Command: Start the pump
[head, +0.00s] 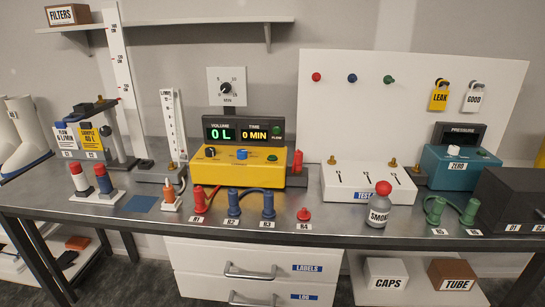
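A yellow unit (238,167) stands mid-bench and looks like the pump. Its front has a black knob (210,152), a blue control (242,155) and a small green button (272,158). The dark display (243,131) on top reads volume 0 L and time 0 MIN. A green lamp (277,130) labelled FLOW is beside the readouts; I cannot tell if it is lit. A dial panel (227,87) stands behind the display. Neither of my grippers shows in the head view.
Coloured hose fittings R1 to R4 (233,209) line the bench's front edge. A SMOKE bottle (379,207) and white test block (365,183) are right of the unit; a teal pressure box (452,167) is farther right. An orange-tipped item (170,195) stands left.

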